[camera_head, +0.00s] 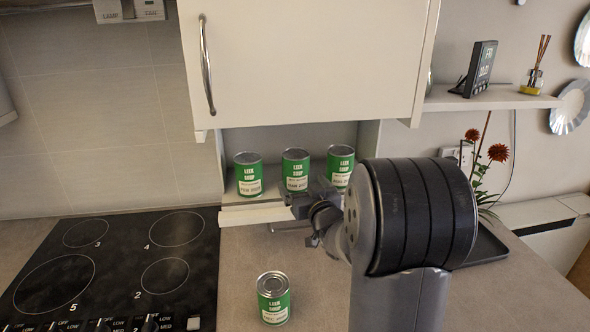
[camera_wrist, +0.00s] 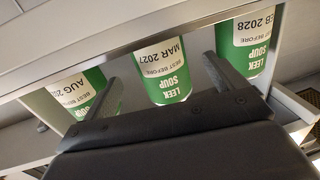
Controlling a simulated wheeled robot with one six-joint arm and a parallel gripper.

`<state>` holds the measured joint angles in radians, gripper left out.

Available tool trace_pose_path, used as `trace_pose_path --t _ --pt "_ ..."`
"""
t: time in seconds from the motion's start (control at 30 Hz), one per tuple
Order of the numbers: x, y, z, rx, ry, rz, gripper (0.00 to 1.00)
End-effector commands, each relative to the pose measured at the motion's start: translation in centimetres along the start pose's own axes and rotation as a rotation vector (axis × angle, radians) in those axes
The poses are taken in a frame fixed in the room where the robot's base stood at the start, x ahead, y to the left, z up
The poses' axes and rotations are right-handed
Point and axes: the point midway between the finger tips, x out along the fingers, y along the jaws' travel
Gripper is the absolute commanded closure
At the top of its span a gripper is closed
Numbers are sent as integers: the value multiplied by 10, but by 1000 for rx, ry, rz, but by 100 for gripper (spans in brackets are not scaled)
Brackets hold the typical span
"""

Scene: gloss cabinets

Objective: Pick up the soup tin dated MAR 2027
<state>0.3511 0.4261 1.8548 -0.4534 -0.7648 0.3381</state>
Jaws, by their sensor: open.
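The soup tin dated MAR 2027 (camera_wrist: 163,72) is green and white and shows upside down in the middle of the wrist view. It is the middle shelf tin (camera_head: 296,172) in the head view. The FEB 2028 tin (camera_wrist: 245,42) and a tin reading AUG with its year cut off (camera_wrist: 88,92) stand either side of it. My gripper (camera_wrist: 162,62) is open and empty, its fingers appearing either side of the MAR 2027 tin; contact cannot be told. In the head view my gripper (camera_head: 302,208) is low in front of the shelf tins, partly hidden by my arm.
A cabinet door (camera_head: 310,55) hangs above the shelf tins. A black hob (camera_head: 115,262) lies at left, and a dark tray (camera_head: 488,247) lies behind my arm at right.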

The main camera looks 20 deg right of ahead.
Motion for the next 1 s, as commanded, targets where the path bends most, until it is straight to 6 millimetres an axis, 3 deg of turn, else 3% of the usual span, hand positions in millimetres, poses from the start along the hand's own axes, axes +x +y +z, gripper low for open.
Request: trace_pose_path --t 0.4,0.77,1.0 --pt "44 0 -1 0 -2 -1 9" --pt "51 1 1 0 -1 0 9" --pt "51 1 1 0 -2 0 28"
